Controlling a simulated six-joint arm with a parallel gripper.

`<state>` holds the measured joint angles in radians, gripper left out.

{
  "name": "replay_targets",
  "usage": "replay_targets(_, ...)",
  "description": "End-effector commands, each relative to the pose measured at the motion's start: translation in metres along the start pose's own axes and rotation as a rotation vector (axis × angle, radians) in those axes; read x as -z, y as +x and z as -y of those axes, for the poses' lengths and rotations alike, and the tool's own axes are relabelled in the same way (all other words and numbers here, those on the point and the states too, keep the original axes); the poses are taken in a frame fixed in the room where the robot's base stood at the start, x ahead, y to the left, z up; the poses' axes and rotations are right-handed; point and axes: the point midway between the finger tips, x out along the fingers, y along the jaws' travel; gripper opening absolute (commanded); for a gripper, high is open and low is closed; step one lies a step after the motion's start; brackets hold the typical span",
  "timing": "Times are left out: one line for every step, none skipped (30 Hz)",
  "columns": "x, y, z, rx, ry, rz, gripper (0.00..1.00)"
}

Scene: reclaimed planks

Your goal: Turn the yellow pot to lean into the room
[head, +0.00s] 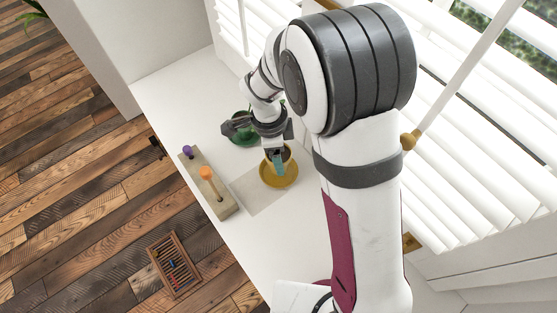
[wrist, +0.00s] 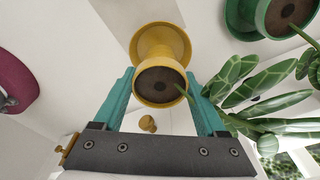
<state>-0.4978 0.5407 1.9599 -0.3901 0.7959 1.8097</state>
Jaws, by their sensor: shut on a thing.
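The yellow pot (wrist: 142,92) is between the two teal fingers of my gripper (wrist: 160,84), which is shut on it. Dark soil fills the pot, and a green stem leaves it to the right. Patterned green leaves (wrist: 240,85) spread right, on the side where a bit of window shows. A yellow saucer (wrist: 162,38) shows behind the pot; I cannot tell if the two touch. In the head view, my gripper (head: 277,160) is over the yellow saucer (head: 279,183), and my arm hides most of the pot and plant.
A green pot (head: 242,131) stands just beyond, close to my wrist. A board with a purple and an orange knob (head: 208,184) lies along the white sill's room-side edge. White blinds (head: 460,150) line the right. A framed rack of coloured rods (head: 174,264) is on the plank floor.

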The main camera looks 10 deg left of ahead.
Motion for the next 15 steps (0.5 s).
replay_targets(0.001,-0.015,0.002,0.007,0.002,0.002,0.00)
replay_targets(0.002,-0.022,0.001,0.007,0.001,0.002,0.00)
replay_targets(0.004,-0.032,0.001,0.006,0.002,0.001,0.00)
replay_targets(0.004,-0.039,0.001,0.006,0.000,0.001,0.00)
replay_targets(0.005,-0.045,0.001,0.005,0.000,0.001,0.00)
replay_targets(0.006,-0.052,0.001,0.005,0.000,0.001,0.00)
replay_targets(0.007,-0.057,0.001,0.004,0.000,0.001,0.00)
replay_targets(0.007,-0.061,0.001,0.004,0.001,0.001,0.00)
replay_targets(0.008,-0.067,0.001,0.003,0.001,0.001,0.00)
replay_targets(0.008,-0.070,0.000,0.003,0.000,0.001,0.00)
replay_targets(0.009,-0.073,0.000,0.002,0.000,0.000,0.00)
replay_targets(0.009,-0.076,0.000,0.002,0.000,0.000,0.00)
replay_targets(0.009,-0.079,0.000,0.001,0.000,0.000,0.00)
replay_targets(0.010,-0.081,0.000,0.002,0.000,0.000,0.00)
replay_targets(0.010,-0.083,0.000,0.002,0.000,0.000,0.00)
